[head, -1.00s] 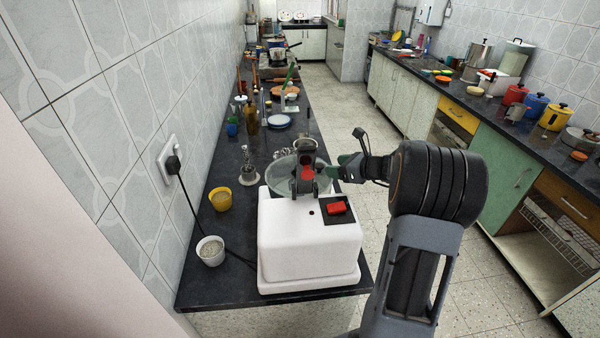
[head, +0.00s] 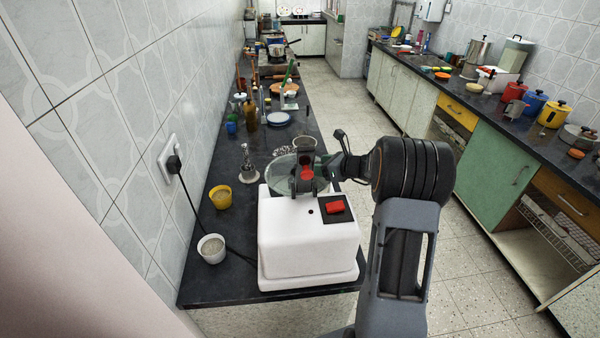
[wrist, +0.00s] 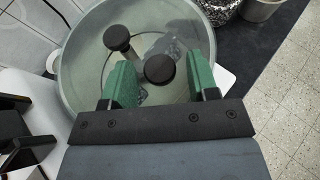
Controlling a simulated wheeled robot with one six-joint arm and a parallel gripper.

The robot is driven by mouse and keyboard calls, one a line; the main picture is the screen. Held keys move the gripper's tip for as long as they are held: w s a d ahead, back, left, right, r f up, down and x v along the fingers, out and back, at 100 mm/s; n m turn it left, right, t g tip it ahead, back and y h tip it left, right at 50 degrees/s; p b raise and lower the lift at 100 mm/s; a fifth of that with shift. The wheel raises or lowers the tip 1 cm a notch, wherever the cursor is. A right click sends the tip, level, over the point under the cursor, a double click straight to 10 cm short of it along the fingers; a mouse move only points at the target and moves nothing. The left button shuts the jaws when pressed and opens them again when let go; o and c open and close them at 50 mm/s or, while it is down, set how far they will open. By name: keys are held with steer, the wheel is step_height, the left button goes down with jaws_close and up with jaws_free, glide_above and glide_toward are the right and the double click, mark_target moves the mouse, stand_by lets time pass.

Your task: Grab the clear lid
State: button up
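The clear lid (wrist: 185,38) is a round see-through disc over a wide bowl behind the white machine; it also shows in the head view (head: 281,167). In the wrist view a black round knob (wrist: 160,69) lies between my gripper's two green fingers (wrist: 160,82), with space on both sides. My gripper is open. A second black knob (wrist: 117,38) on a stem shows further left; I cannot tell whether it is on or under the lid. In the head view my gripper (head: 335,170) is at the bowl's right side, partly hidden by the machine's dark and red head.
The white machine (head: 308,240) with a red switch (head: 334,207) stands in front of the bowl. A yellow cup (head: 220,197) and a white cup (head: 211,248) are at left. The floor at right is clear.

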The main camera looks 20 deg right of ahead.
steer(key=c, duration=0.9)
steer(key=shift+o, duration=0.2)
